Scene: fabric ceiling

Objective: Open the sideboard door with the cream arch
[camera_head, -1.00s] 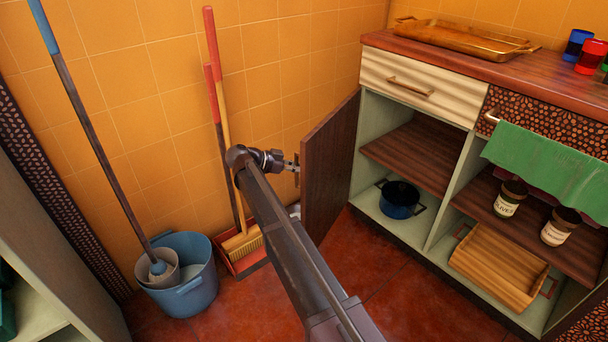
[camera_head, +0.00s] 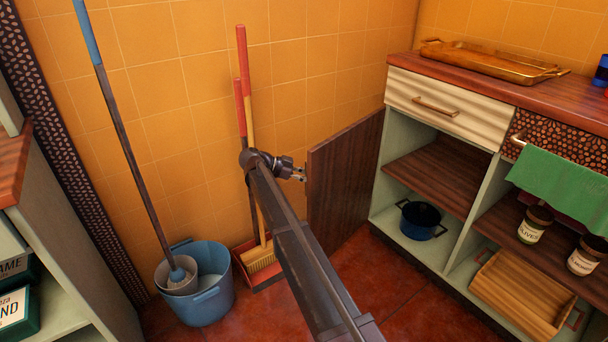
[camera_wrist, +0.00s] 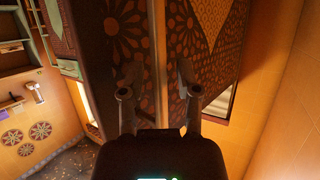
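The sideboard (camera_head: 487,180) stands at the right in the head view. Its left door (camera_head: 340,185) is swung wide open, with the plain brown inner face towards the camera. The door's outer face, where an arch might show, is hidden in this view. My gripper (camera_head: 301,174) is at the door's free edge, on the outer side. In the wrist view my gripper (camera_wrist: 158,80) has its two fingers apart, one on each side of a narrow upright strip in front of a dark flower-patterned panel (camera_wrist: 115,35). I cannot tell whether the fingers touch it.
The open compartment holds a blue pot (camera_head: 420,220). A blue bucket (camera_head: 205,300) with a mop and a broom (camera_head: 260,257) with a red dustpan stand by the tiled wall, left of my arm. A shelf unit (camera_head: 75,240) is at far left. Red floor shows between.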

